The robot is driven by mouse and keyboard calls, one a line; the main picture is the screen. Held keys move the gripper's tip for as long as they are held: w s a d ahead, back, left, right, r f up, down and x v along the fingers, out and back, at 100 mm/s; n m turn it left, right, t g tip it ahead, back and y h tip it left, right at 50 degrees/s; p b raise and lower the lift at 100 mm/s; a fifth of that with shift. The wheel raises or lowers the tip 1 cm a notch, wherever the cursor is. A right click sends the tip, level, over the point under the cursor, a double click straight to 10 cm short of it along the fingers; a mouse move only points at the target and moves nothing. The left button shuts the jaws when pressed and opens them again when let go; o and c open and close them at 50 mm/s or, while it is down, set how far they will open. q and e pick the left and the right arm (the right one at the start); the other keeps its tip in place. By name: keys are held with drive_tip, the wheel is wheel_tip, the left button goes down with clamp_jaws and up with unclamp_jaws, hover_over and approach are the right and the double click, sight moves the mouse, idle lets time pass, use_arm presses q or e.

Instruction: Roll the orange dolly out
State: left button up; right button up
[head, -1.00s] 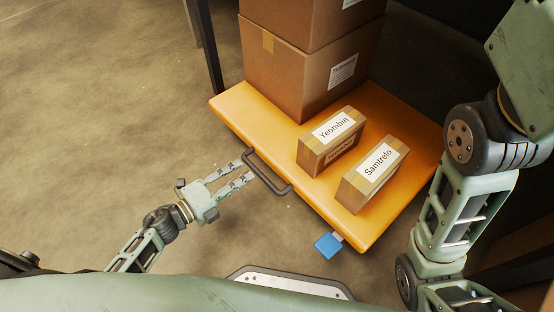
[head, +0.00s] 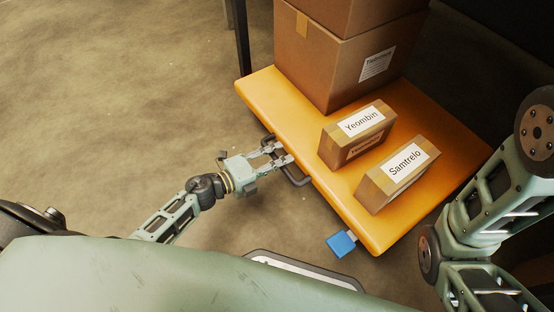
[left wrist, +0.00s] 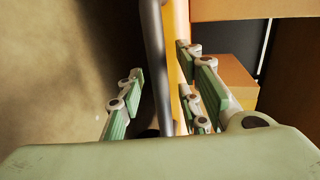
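The orange dolly (head: 320,190) stands at the centre right of the head view, loaded with boxes. Its dark handle (head: 296,180) sticks out from its left edge and also shows as a grey bar in the left wrist view (left wrist: 155,60). My left gripper (head: 281,155) is at the handle, with its fingers reaching over it. In the left wrist view the fingers (left wrist: 160,75) are spread, with the bar between them and a gap on the left side. The fingers partly hide the handle in the head view. My right gripper is out of view; only right arm links show.
Large stacked cartons (head: 340,60) stand on the dolly's far end. Small boxes labelled Yeombin (head: 358,135) and Samtrelo (head: 398,175) sit nearer. A blue piece (head: 341,243) juts from the near edge. A dark post (head: 242,40) stands behind. The floor to the left is clear.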

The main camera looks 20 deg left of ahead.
use_arm(q)
drive_tip(key=shift+c, duration=0.5)
clamp_jaws()
drive_tip(key=shift+s, duration=0.1)
